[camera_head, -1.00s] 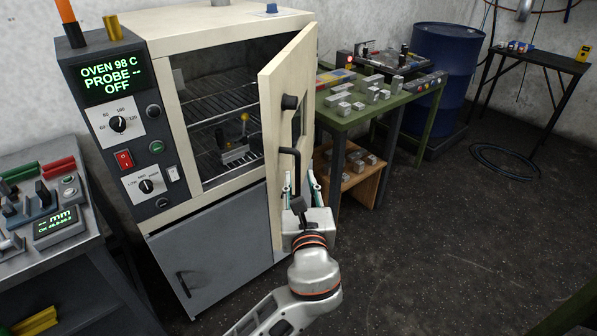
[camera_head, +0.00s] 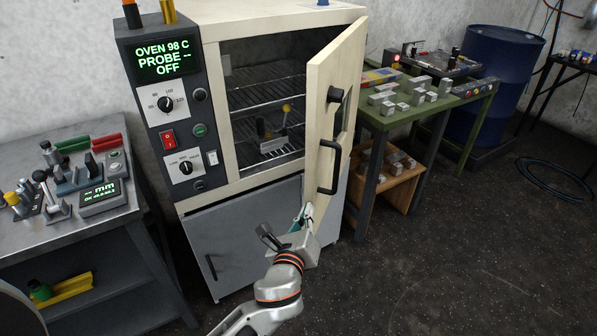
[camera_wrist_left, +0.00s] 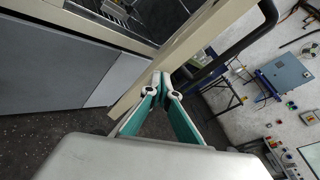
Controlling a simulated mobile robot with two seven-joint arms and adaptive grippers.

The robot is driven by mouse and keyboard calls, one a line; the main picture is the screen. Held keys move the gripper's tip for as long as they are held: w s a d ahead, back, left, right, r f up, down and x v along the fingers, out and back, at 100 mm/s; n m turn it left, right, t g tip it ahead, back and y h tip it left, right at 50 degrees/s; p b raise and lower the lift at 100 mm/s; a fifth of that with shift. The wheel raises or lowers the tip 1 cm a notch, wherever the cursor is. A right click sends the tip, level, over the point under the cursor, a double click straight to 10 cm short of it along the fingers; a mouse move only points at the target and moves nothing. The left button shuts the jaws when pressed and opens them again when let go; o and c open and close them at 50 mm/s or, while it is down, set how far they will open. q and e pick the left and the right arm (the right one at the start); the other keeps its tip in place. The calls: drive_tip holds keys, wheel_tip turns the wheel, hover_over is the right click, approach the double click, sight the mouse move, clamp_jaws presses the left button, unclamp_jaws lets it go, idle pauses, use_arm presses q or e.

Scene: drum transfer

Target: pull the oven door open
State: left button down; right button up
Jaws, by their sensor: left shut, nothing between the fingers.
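The oven (camera_head: 240,20) is cream with a dark control panel. Its cream door (camera_head: 318,110) is hinged at the right and stands partly open, with wire racks showing inside. The black door handle (camera_head: 329,168) is on the door's outer face; it also shows in the wrist view (camera_wrist_left: 236,46). My left gripper (camera_head: 306,210) is shut and empty, low at the door's free edge, below and left of the handle. In the wrist view its teal-padded fingers (camera_wrist_left: 161,78) meet close to the door edge; whether they touch it is unclear. My right gripper is not in view.
A green table (camera_head: 400,115) with metal blocks and a wooden shelf beneath stands right of the oven. A grey bench (camera_head: 75,225) with instruments is at the left. A device with a yellow-tipped lever (camera_head: 270,135) sits inside the oven.

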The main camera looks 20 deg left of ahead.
use_arm(q)
drive_tip(key=w+a+r+m+t+h+b, duration=0.4)
drive_tip(key=a+r+m+h+b, duration=0.45)
drive_tip(key=a+m, duration=0.5)
drive_tip(key=s+a+m+g+h+b, duration=0.1)
drive_tip(key=s+m+g+h+b, duration=0.2)
drive_tip(key=m, duration=0.8)
drive_tip(key=s+a+m+g+h+b, duration=0.25)
drive_tip(key=m+g, duration=0.35)
drive_tip(key=m, duration=0.4)
drive_tip(key=s+d+p+x, duration=0.2)
drive_tip(key=p+x, duration=0.1)
drive_tip(key=x, duration=1.1)
drive_tip(key=shift+s+r+h+p, duration=0.2)
drive_tip(key=shift+r+h+p, duration=0.15)
drive_tip(key=shift+r, duration=0.45)
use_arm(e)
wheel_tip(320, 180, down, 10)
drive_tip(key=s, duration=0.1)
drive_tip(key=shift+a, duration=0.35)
